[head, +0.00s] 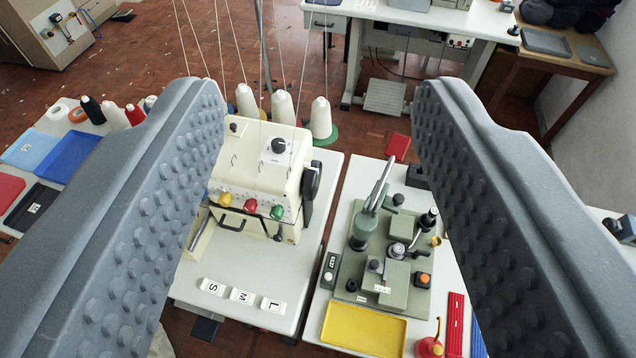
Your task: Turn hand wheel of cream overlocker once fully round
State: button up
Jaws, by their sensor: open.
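The cream overlocker (243,178) stands on a white table left of centre, with yellow, red and green knobs on its front. Its black hand wheel (312,184) is on the machine's right side, seen nearly edge-on. My gripper (318,95) is open and empty, its two grey studded fingers wide apart at the left and right of the picture. The overlocker and its hand wheel show between the fingers, farther off and below. Nothing is touching the wheel. The left finger hides part of the table left of the machine.
A green button machine (385,260) with an upright lever stands on the table to the right, near a yellow tray (363,329). White thread cones (283,106) and taut threads rise behind the overlocker. Size cards (241,296) lie in front. A narrow gap separates the tables.

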aim_at(311, 179)
jog(key=k, duration=1)
jog(key=z, duration=1.1)
jog(key=i, duration=1.6)
jog(key=u, duration=1.95)
jog(key=i, duration=0.35)
jog(key=z, duration=0.15)
